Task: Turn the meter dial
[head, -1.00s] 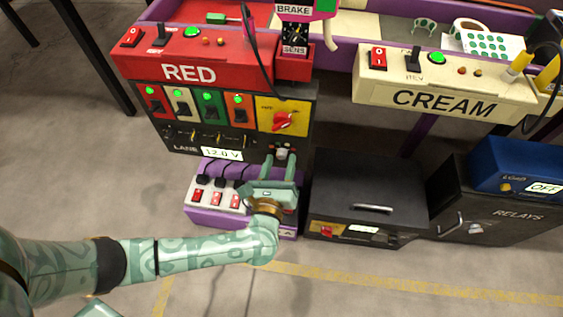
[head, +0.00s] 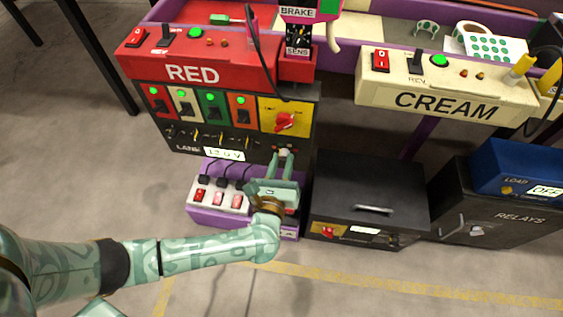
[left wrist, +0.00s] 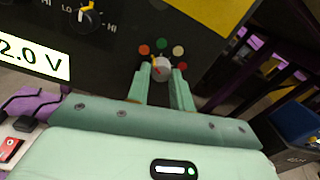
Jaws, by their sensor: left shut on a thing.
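The meter dial (left wrist: 160,69) is a small pale round knob with a yellow pointer mark, on the black front panel below the red box. Coloured dots, red, green, cream and orange, sit in an arc around it. In the left wrist view its pointer points to the upper left. My left gripper (left wrist: 161,88) is shut on the dial, one finger on each side. The meter display (left wrist: 32,55) ends in "2.0 V". My right gripper is in neither view.
A red rotary switch (head: 285,122) on a yellow plate sits just above the gripper. A black drawer box (head: 367,183) stands close on the right.

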